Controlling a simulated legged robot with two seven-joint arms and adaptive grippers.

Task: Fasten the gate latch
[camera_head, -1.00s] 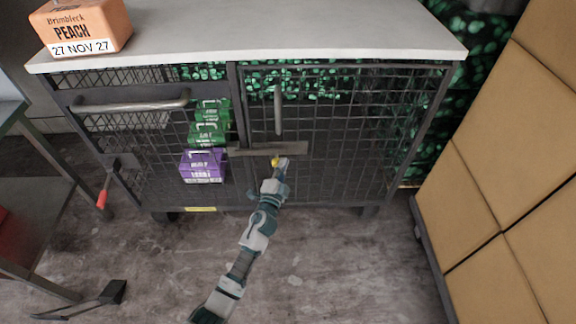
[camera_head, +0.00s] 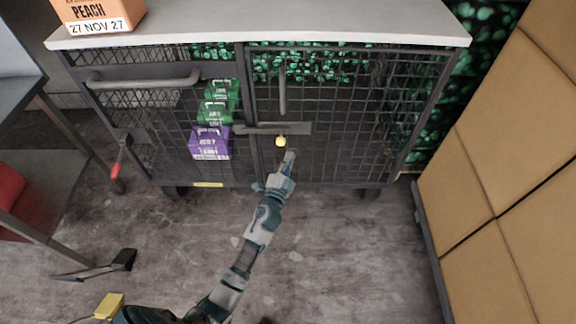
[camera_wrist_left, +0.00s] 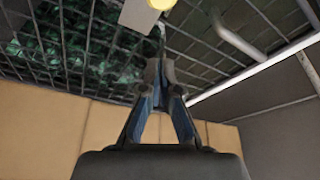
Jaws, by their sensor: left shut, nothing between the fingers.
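The gate is a dark wire-mesh door (camera_head: 350,110) under a light countertop, with a vertical handle (camera_head: 282,92). The latch is a flat grey horizontal bar (camera_head: 262,129) across the post between the two mesh doors, with a yellow knob (camera_head: 281,141) just below it. In the left wrist view the knob (camera_wrist_left: 161,4) is cut off at the top edge, beyond the fingertips. My left gripper (camera_head: 290,156) is shut and empty, just below and right of the knob and apart from it in the head view. It also shows in the wrist view (camera_wrist_left: 160,60). My right gripper is not seen.
Green boxes (camera_head: 217,102) and a purple box (camera_head: 210,143) sit behind the left mesh. An orange box (camera_head: 98,14) stands on the countertop (camera_head: 300,24). Tan panels (camera_head: 510,190) close off the right side. A metal table (camera_head: 50,165) stands left. Floor in front is mostly clear.

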